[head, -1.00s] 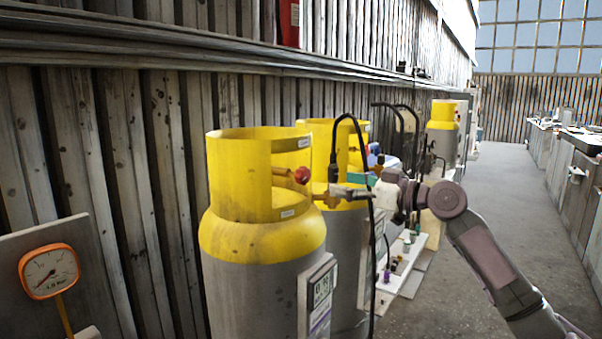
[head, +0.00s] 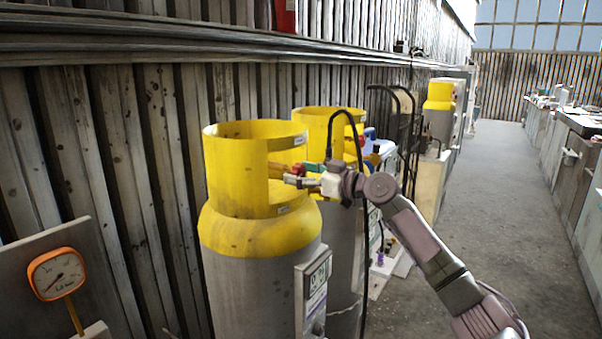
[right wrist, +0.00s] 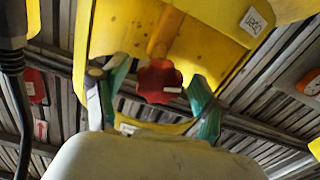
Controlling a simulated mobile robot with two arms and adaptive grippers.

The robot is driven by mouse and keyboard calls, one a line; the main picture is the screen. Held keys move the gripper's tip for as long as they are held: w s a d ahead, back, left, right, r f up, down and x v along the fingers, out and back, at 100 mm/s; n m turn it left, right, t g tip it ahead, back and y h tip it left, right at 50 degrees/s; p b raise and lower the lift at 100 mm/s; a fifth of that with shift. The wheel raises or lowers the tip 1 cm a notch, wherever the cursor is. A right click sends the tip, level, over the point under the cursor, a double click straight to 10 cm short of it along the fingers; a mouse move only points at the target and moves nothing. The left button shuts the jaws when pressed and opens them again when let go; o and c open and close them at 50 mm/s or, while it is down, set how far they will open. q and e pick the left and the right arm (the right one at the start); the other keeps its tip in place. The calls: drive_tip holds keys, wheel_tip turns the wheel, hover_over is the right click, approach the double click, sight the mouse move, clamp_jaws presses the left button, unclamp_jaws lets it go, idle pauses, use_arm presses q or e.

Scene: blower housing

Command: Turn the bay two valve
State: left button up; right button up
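A red knobbed valve handwheel (head: 299,169) sits in the opening of the yellow collar on the nearest gas cylinder (head: 262,235). My right gripper (head: 297,176) reaches into that opening from the right. In the right wrist view the red handwheel (right wrist: 158,82) lies between the two green-padded fingers of my right gripper (right wrist: 159,72). The fingers stand apart, with a visible gap on each side of the handwheel. A tag on the collar (right wrist: 252,20) is too small to read surely. My left gripper is not in view.
A second yellow-topped cylinder (head: 328,122) stands just behind, with a black hose (head: 331,135) near my right arm. A pressure gauge (head: 57,274) is at lower left. A corrugated wall (head: 110,150) runs behind. The floor (head: 490,220) at right is clear.

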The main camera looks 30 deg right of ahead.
drive_tip(key=c, duration=1)
